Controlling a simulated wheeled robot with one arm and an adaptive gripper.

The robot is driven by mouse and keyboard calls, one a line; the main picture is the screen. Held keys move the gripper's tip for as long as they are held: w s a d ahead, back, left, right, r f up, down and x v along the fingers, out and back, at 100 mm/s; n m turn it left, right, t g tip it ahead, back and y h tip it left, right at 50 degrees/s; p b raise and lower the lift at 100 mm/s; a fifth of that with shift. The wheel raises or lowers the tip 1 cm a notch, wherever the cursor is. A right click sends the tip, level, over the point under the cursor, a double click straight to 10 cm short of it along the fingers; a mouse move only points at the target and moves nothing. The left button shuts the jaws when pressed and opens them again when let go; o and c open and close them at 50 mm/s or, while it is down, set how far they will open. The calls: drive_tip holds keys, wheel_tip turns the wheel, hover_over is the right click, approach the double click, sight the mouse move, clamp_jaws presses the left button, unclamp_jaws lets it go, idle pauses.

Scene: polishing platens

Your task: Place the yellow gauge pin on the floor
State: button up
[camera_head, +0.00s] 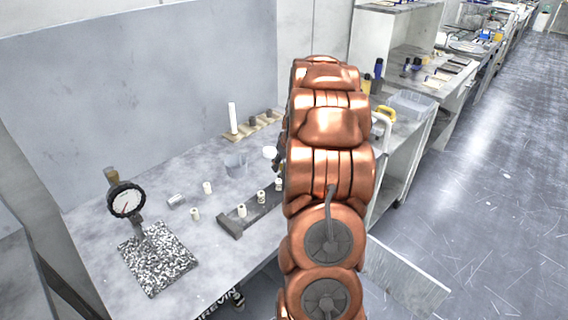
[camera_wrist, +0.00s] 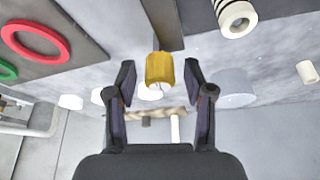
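The yellow gauge pin (camera_wrist: 160,68) shows in the wrist view, between the two fingers of my gripper (camera_wrist: 160,82). The fingers are spread, with a visible gap on each side of the pin, so I see no grip on it. The pin is in line with a dark bar (camera_wrist: 163,22); whether it stands in the bar is unclear. In the head view my copper-coloured arm hides the pin and most of the gripper. The grey, scratched floor (camera_head: 490,180) shows at the right of the head view.
A dark rack (camera_head: 230,228) with several cream pins lies on the grey worktable (camera_head: 105,195). A dial gauge (camera_head: 125,200) stands on a speckled plate (camera_head: 158,262) at left. A dark board with a red ring (camera_wrist: 35,40) is at the wrist view's upper left. Open floor lies right.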

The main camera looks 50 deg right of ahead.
drive_tip(key=shift+r, duration=0.15)
drive_tip(key=shift+r, duration=0.15)
drive_tip(key=b+v, duration=0.3)
drive_tip(key=v, duration=0.9)
